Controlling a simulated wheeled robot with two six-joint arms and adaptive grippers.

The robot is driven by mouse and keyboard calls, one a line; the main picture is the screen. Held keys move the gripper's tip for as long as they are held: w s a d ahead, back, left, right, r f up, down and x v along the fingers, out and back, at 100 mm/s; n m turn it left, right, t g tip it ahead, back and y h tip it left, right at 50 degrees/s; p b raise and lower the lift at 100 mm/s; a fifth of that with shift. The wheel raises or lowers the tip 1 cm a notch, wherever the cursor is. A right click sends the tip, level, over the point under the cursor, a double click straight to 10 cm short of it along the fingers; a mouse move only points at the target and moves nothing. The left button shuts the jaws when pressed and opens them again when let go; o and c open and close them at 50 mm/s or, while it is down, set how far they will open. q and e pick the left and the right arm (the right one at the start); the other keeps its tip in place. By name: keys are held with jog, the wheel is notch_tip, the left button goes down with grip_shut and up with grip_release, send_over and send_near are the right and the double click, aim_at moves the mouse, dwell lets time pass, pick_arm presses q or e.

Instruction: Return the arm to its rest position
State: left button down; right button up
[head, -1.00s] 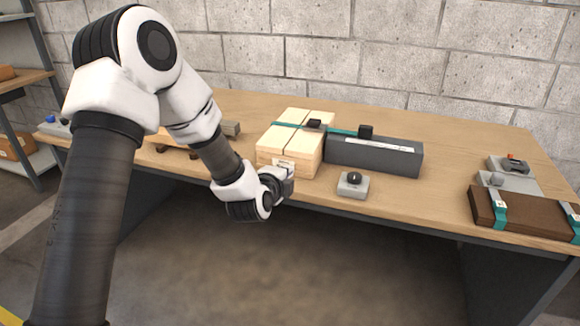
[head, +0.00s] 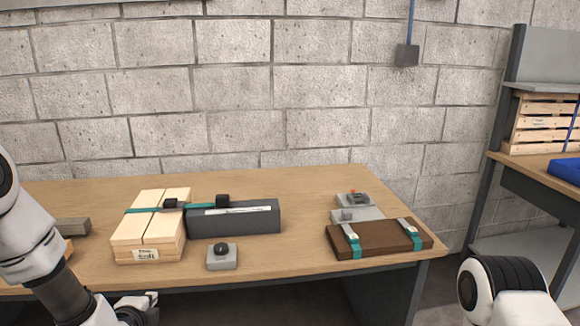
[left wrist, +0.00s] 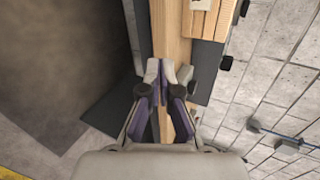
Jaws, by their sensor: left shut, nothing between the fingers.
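My left arm comes in at the left of the head view. Its gripper (head: 148,299) is low in that view, by the table's front edge and below the strapped wooden blocks. In the left wrist view the fingers (left wrist: 168,78) are closed together with nothing between them, over the table's front edge strip. My right arm shows only as a white and black joint at the lower right of the head view. Its gripper is out of view.
The table (head: 300,185) holds light wooden blocks (head: 150,228) with a teal strap, a dark grey box (head: 250,220), a grey button unit (head: 221,262) and a brown case (head: 378,240) with teal straps. A shelf unit (head: 550,80) stands at the right. The table's back middle is clear.

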pick_arm(q)
jog(key=s+d+f+g+h+p, duration=0.1)
jog(key=s+d+f+g+p, duration=0.35)
jog(key=s+f, duration=0.55)
jog(key=s+d+f+n+g, duration=0.1)
jog(key=s+f+n+g, duration=0.1)
jog(key=s+n, duration=0.3)
jog(key=s+d+f+n+g+h+p, duration=0.1)
jog(key=s+d+f+n+g, duration=0.1)
jog(key=s+n, duration=0.4)
jog(key=s+d+f+n+g, duration=0.2)
jog(key=s+n, duration=0.4)
jog(key=s, duration=0.4)
jog(key=shift+s+d+f+g+h+p, duration=0.2)
jog(key=shift+f+g+h+p, duration=0.2)
jog(key=shift+f+g, duration=0.4)
pick_arm(e)
notch_tip(320, 180, up, 8)
jog(key=shift+r, duration=0.1)
